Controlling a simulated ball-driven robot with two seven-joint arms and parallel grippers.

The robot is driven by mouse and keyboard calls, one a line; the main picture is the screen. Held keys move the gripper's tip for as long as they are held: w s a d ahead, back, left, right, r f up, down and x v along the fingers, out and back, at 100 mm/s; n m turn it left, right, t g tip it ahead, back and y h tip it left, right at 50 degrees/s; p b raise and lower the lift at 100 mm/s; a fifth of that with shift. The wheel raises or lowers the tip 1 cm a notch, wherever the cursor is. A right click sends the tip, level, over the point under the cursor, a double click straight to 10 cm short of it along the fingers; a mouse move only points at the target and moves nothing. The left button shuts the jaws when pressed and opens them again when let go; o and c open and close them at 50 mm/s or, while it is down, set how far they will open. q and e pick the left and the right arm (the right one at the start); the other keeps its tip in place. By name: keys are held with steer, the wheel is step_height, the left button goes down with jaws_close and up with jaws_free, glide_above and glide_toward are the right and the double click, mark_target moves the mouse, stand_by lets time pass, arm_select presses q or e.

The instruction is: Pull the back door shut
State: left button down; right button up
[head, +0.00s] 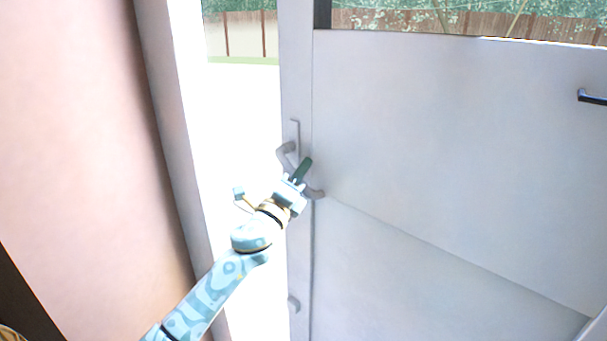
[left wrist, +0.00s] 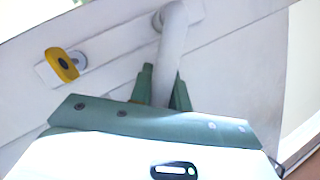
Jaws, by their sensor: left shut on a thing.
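The back door (head: 440,130) is a white panelled door with a window above, and it stands open, with a bright gap between its edge and the frame on the left. Its grey lever handle (head: 313,193) is near the door's left edge, and the handle also shows in the left wrist view (left wrist: 172,60). My left gripper (head: 303,172) is at the handle, with its green fingers on either side of the bar, shut on it. In the left wrist view a yellow piece (left wrist: 62,65) sits on the handle plate. My right gripper is not in view.
The white door frame (head: 180,130) and a pinkish wall (head: 75,140) stand at the left. A dark handle (head: 592,97) shows at the right edge. A wooden fence (head: 245,35) and greenery lie outside, beyond the bright open gap.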

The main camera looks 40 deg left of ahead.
arm_select(q)
steer(key=shift+f, duration=0.15)
steer(key=c, duration=1.3)
jaws_free()
